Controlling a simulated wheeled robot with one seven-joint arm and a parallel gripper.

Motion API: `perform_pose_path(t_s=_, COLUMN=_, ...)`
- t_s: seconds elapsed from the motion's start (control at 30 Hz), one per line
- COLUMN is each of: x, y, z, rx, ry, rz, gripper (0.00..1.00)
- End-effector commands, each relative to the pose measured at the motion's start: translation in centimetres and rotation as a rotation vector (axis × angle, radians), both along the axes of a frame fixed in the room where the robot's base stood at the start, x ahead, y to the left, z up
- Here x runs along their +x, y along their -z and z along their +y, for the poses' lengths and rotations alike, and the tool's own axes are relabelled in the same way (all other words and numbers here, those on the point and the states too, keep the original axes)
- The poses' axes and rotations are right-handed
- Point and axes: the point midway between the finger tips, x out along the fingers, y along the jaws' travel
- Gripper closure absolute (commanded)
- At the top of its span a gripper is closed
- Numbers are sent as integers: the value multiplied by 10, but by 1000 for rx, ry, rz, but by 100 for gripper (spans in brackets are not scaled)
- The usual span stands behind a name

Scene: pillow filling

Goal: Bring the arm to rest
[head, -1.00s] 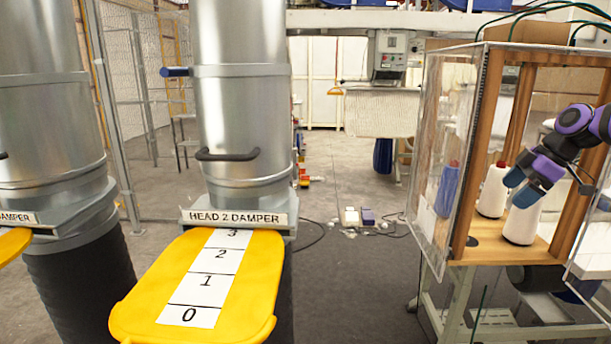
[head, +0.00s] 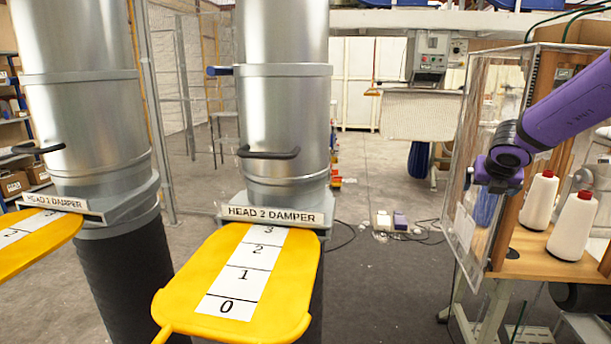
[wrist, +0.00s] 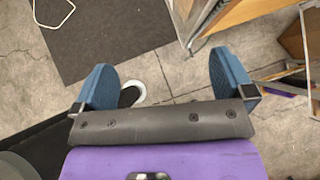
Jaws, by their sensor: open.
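My gripper (wrist: 160,62) is open in the wrist view, with its two blue fingers wide apart and nothing between them. Bare concrete floor shows below the fingers. In the head view my purple arm (head: 560,112) reaches in from the right edge, in front of the wooden-framed clear cabinet (head: 493,100). Its lower end is folded in front of the cabinet's clear side, and the blue fingers cannot be made out there.
Two white cones (head: 540,200) stand on the cabinet's wooden floor. The yellow plate of the head 2 damper (head: 180,300) juts out in the foreground, with the head 1 damper plate (head: 30,250) to its left. Dark floor between dampers and cabinet is mostly clear.

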Motion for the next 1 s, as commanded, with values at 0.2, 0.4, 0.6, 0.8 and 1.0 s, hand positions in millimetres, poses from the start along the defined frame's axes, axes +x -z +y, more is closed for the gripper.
perform_pose_path(t_s=0.2, x=4, y=-35, z=78, rx=-415, ry=-547, rz=23, gripper=0)
perform_pose_path(t_s=0.4, x=-21, y=-62, z=148, rx=-775, ry=-1032, rz=72, gripper=0)
perform_pose_path(t_s=0.6, x=-72, y=-80, z=205, rx=-1112, ry=-1492, rz=143, gripper=0)
perform_pose_path(t_s=0.8, x=-143, y=-90, z=238, rx=-1419, ry=-1923, rz=234, gripper=0)
perform_pose_path(t_s=1.0, x=-223, y=-91, z=242, rx=-1686, ry=-2325, rz=340, gripper=0)
